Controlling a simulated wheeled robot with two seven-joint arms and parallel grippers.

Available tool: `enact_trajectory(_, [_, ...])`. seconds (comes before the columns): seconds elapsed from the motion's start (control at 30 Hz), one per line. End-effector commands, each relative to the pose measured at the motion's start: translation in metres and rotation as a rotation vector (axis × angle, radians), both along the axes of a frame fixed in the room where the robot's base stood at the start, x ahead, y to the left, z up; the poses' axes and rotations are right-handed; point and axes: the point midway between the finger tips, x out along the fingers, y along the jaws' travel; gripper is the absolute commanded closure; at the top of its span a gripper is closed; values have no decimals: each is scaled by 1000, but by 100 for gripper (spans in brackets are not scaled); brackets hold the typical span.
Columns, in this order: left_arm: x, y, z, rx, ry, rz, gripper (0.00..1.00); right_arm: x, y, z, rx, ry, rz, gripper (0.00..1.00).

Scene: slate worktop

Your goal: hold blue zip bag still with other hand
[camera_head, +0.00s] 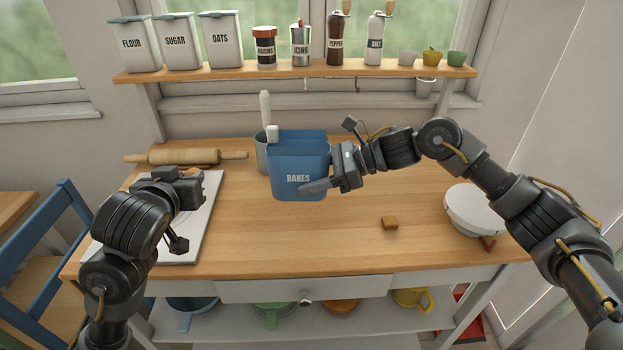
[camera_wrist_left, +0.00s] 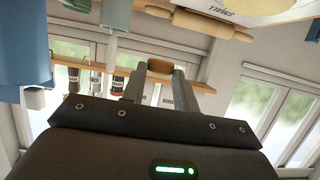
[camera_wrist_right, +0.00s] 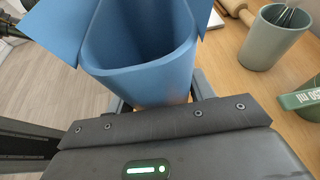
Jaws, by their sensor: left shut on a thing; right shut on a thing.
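The blue bag (camera_head: 285,161), labelled BAKES, is upright over the worktop with its mouth open. It fills the upper part of the right wrist view (camera_wrist_right: 140,70). My right gripper (camera_head: 312,187) is shut on the bag from the right, with one finger along its front. My left gripper (camera_head: 190,178) is off to the left of the bag, above the white board. In the left wrist view it is shut on a small brown piece (camera_wrist_left: 160,66) between its fingertips. The inside bottom of the bag is hidden.
A brown cube (camera_head: 390,222) lies on the wooden worktop (camera_head: 340,240). A grey-green pot (camera_head: 261,152) stands behind the bag, and a rolling pin (camera_head: 180,157) lies at the back left. A round white item (camera_head: 472,209) is at the right. The front middle is clear.

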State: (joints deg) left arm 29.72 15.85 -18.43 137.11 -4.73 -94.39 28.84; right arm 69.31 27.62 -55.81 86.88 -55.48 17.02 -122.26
Motion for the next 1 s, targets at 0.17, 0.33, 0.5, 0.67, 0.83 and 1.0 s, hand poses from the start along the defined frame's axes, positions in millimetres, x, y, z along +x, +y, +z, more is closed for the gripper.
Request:
enact_trajectory(0.17, [0,0,-1,0,0,0,92,0,0,1,0,0,0,65])
enact_trajectory(0.33, [0,0,-1,0,0,0,92,0,0,0,0,-1,0,65])
enact_trajectory(0.5, [0,0,-7,0,0,0,92,0,0,-5,0,-1,0,65])
enact_trajectory(0.67, [0,0,-17,0,0,0,92,0,0,-13,0,-1,0,65])
enact_trajectory(0.83, [0,0,-26,0,0,0,92,0,0,-21,1,-2,0,65])
enact_trajectory(1.0, [0,0,-35,0,0,0,92,0,0,-29,0,-2,0,65])
